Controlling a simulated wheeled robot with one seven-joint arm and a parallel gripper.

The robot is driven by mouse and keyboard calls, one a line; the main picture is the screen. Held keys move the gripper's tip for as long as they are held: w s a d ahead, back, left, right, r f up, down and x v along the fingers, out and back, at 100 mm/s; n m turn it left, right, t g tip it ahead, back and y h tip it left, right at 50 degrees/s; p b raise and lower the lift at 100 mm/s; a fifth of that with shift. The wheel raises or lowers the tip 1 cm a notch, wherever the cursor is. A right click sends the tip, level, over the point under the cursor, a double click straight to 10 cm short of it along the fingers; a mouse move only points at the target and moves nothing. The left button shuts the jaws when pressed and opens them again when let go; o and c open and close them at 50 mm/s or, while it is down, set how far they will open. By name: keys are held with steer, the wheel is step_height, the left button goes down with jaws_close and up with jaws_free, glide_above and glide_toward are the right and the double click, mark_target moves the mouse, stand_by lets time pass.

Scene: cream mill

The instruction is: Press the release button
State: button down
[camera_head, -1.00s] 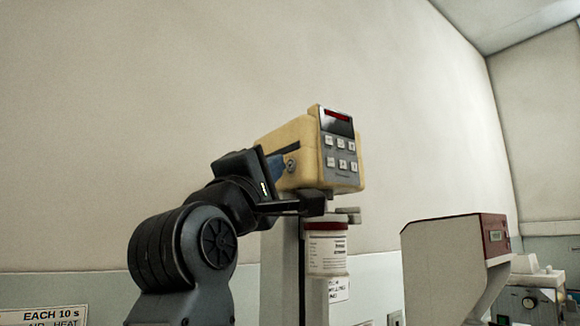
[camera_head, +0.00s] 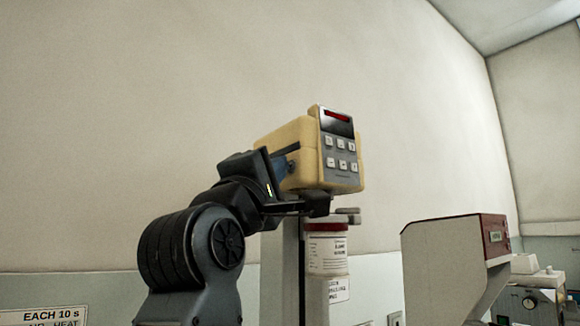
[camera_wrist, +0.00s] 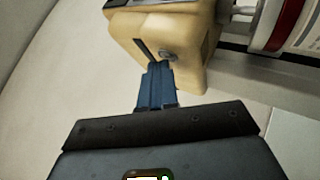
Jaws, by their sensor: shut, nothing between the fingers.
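The mill's cream-yellow head (camera_head: 295,148) stands on a pale column, with a red display and several small keys on its front panel (camera_head: 341,152). On its side face is a round grey button (camera_head: 293,164), which also shows in the wrist view (camera_wrist: 170,54); I take it as the release button. A dark slot lies beside it. My gripper (camera_head: 285,168) is shut and empty, its blue fingers pointing at this side face. In the wrist view, my fingertips (camera_wrist: 158,66) are right by the button; I cannot tell whether they touch it.
A white jar (camera_head: 327,248) with a red band hangs beneath the mill head, close to my wrist. A white and red machine (camera_head: 455,265) stands at right, with a smaller device (camera_head: 540,290) behind it. Wall space above and left is clear.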

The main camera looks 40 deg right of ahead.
stand_by(0.4)
steer(key=shift+a+b, duration=0.5)
steer(key=shift+a, duration=0.2)
steer(key=shift+a+b, duration=1.4)
steer(key=shift+a, duration=1.1)
